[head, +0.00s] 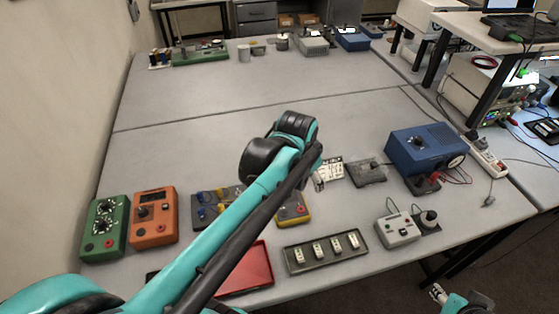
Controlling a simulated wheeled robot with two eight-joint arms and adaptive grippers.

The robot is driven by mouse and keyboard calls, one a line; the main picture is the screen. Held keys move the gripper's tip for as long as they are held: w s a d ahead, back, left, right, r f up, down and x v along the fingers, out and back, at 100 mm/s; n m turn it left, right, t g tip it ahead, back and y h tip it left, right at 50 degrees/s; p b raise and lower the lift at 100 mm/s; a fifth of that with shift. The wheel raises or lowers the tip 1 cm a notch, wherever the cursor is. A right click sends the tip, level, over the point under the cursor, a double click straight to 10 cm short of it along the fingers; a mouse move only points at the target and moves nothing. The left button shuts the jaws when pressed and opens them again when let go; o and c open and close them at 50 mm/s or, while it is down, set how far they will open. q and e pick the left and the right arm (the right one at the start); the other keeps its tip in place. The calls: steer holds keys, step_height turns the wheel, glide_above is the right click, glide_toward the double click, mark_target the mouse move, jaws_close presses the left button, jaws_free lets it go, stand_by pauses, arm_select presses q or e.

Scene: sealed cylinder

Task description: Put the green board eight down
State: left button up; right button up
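My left arm reaches in from the lower left across the table. Its gripper (318,182) is mostly hidden behind the arm, near a small pale board (329,172), and I cannot tell if it touches or holds anything. A green board (200,53) with parts on it lies at the far left of the back table. A green box with dials (105,228) stands at the near left. No number eight is readable on either. Part of my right arm shows at the bottom right, with a pale tip (438,293) beyond the table's front edge; its finger state is unclear.
An orange meter (153,216), a red tray (252,270), a dark tray of small pale parts (326,250) and a grey box (398,230) line the front. A blue instrument (424,148) with cables stands right. The table middle (200,140) is clear.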

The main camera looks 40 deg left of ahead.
arm_select(q)
steer(key=w+a+f+m+g+p, duration=0.15)
steer(key=w+a+m, duration=0.25)
steer(key=w+a, duration=0.6)
steer(key=w+a+f+m+g+p, duration=0.1)
steer(key=a+f, duration=0.1)
steer(key=a, duration=0.1)
steer(key=w+a+f+m+g+p, duration=0.1)
steer(key=w+a+f, duration=0.1)
steer(key=a+f, duration=0.1)
steer(key=w+a+f+m+g+p, duration=0.1)
steer(key=a+f+m, duration=0.1)
steer(key=a, duration=0.3)
steer(key=shift+w+a+f+h, duration=0.1)
steer(key=shift+w+f+h, duration=0.3)
steer(key=shift+f, duration=0.1)
steer(key=shift+a+f, duration=0.1)
steer(key=shift+f, duration=0.2)
step_height(320, 180, down, 2)
steer(key=shift+s, duration=0.1)
steer(key=f, duration=0.1)
steer(key=f+b, duration=0.1)
steer(key=f, duration=0.3)
steer(key=shift+d+f, duration=0.25)
steer(key=shift+d, duration=0.05)
steer(key=c, duration=1.4)
steer(key=shift+r, duration=0.2)
